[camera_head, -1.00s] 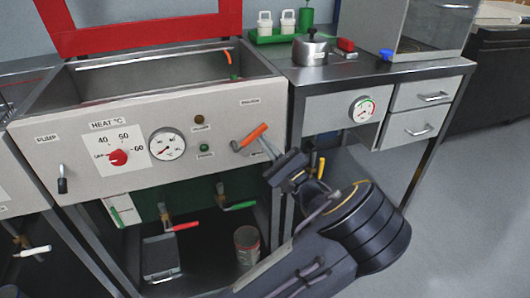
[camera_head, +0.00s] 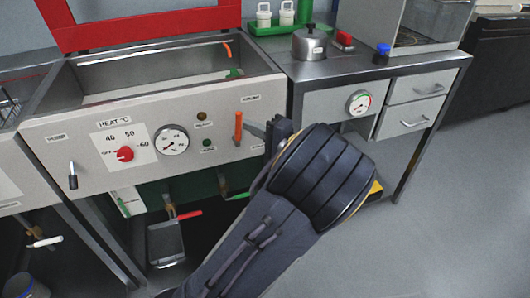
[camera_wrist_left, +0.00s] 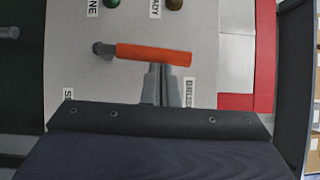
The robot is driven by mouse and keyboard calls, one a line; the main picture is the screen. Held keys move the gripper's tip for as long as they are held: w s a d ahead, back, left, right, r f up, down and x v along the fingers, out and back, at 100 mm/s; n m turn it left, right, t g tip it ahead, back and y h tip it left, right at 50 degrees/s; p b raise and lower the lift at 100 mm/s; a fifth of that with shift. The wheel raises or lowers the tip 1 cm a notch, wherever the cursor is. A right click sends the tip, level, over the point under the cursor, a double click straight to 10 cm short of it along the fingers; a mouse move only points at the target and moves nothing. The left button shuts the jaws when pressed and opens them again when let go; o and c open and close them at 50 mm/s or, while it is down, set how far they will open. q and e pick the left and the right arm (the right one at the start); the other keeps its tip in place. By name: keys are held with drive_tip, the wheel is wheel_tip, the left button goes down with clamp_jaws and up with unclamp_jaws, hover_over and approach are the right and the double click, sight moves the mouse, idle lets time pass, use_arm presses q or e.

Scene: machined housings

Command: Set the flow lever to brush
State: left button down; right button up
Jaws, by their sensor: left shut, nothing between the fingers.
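The flow lever (camera_head: 238,128) has an orange handle on a grey pivot, on the right part of the bath's front panel. It stands upright in the head view. In the left wrist view the orange handle (camera_wrist_left: 152,54) lies across the picture, pivot at its left end. A label (camera_wrist_left: 188,92) that seems to start with "BR" is near the handle's free end; another (camera_wrist_left: 68,95), starting with "S", is partly hidden. My left gripper (camera_head: 252,126) is shut and empty, right beside the handle. Its fingertips (camera_wrist_left: 161,70) meet the handle's edge; contact is unclear. My right gripper is not seen.
The heat dial (camera_head: 125,154), a round gauge (camera_head: 171,140) and the pump switch (camera_head: 72,177) are on the same panel. Red-handled and green-handled valves sit below. A bench with a metal pot (camera_head: 309,43) stands at right. Floor is free at far right.

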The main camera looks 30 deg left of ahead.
use_arm(q)
drive_tip(key=shift+s+a+r+n, duration=0.15)
drive_tip(key=shift+s+a+n, duration=0.1)
drive_tip(key=shift+n, duration=0.15)
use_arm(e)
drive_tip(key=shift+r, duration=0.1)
use_arm(q)
drive_tip(key=shift+h, duration=0.3)
drive_tip(key=shift+w, duration=0.1)
